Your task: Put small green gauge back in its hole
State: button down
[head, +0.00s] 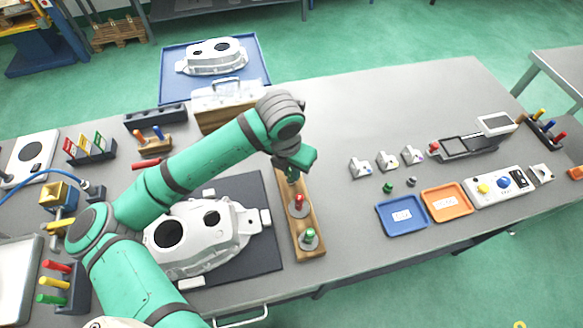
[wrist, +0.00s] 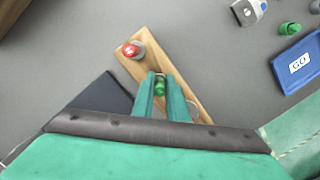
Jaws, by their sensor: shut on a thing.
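My gripper (wrist: 161,88) is shut, with a small green gauge (wrist: 160,86) between its fingertips in the wrist view. In the head view my gripper (head: 292,175) is over the far part of the wooden gauge block (head: 311,252), and the held gauge is hard to make out. The block also shows in the wrist view (wrist: 144,68). A red-topped gauge (head: 298,201) and another green-topped gauge (head: 309,235) stand in the block. The red one is also in the wrist view (wrist: 131,50). My fingers hide part of the block. I cannot tell whether the held gauge touches it.
A large casting (head: 195,235) on a dark mat (head: 262,255) lies left of the block. To the right are small castings (head: 360,168), a loose green piece (head: 388,188), a blue tray (head: 392,230) and an orange tray (head: 440,216). The tabletop between block and trays is clear.

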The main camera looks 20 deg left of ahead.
jog(key=shift+f, duration=0.2)
jog(key=c, duration=1.7)
grip_release()
jog(key=shift+o, duration=0.2)
notch_tip(320, 180, up, 11)
jog(key=s, duration=0.1)
jog(key=shift+s+a+f, duration=0.15)
jog(key=shift+s+f, duration=0.05)
jog(key=shift+s, duration=0.15)
